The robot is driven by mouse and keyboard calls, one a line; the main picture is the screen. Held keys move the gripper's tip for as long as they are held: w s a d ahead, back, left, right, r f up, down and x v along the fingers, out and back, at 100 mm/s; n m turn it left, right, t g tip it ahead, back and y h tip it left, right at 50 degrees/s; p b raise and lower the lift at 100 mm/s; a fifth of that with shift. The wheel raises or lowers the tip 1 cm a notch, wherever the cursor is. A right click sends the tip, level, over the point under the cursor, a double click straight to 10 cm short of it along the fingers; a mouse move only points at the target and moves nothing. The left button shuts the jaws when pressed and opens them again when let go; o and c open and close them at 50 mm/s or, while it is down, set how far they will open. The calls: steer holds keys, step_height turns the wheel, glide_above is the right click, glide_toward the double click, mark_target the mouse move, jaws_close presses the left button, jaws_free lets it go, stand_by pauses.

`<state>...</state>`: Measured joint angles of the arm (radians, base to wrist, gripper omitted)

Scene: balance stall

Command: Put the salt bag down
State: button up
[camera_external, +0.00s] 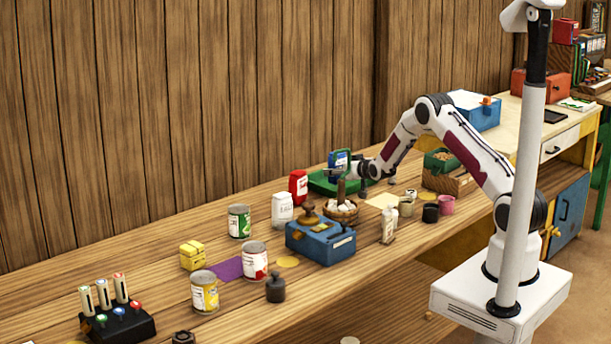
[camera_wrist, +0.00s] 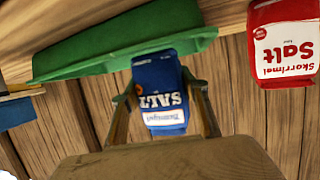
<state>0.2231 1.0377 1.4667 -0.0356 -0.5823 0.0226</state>
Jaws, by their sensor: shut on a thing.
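A blue salt bag (camera_external: 338,159) is held between the fingers of my gripper (camera_external: 349,169). In the wrist view the blue salt bag (camera_wrist: 160,92) shows its label upside down, with a finger of my gripper (camera_wrist: 163,100) on each side. A green tray (camera_external: 321,184) lies at the bag's base in the outside view. In the wrist view, which is upside down, the bag's base overlaps the green tray (camera_wrist: 100,47). I cannot tell whether the bag touches it.
A red-and-white salt bag (camera_external: 298,185) stands left of the tray; it also shows in the wrist view (camera_wrist: 286,48). A white bag (camera_external: 282,208), a basket (camera_external: 341,212) and a blue box (camera_external: 322,240) stand nearer. The plank wall is close behind.

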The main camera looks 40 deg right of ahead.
steer(key=shift+f, duration=1.5)
steer(key=shift+f, duration=0.15)
steer(key=o, duration=1.5)
steer(key=shift+f, duration=0.1)
steer(key=shift+r, duration=0.2)
steer(key=shift+s+a+r, duration=0.1)
steer(key=shift+s+r, duration=0.05)
steer(key=shift+s, duration=0.25)
steer(key=shift+v, duration=3.25)
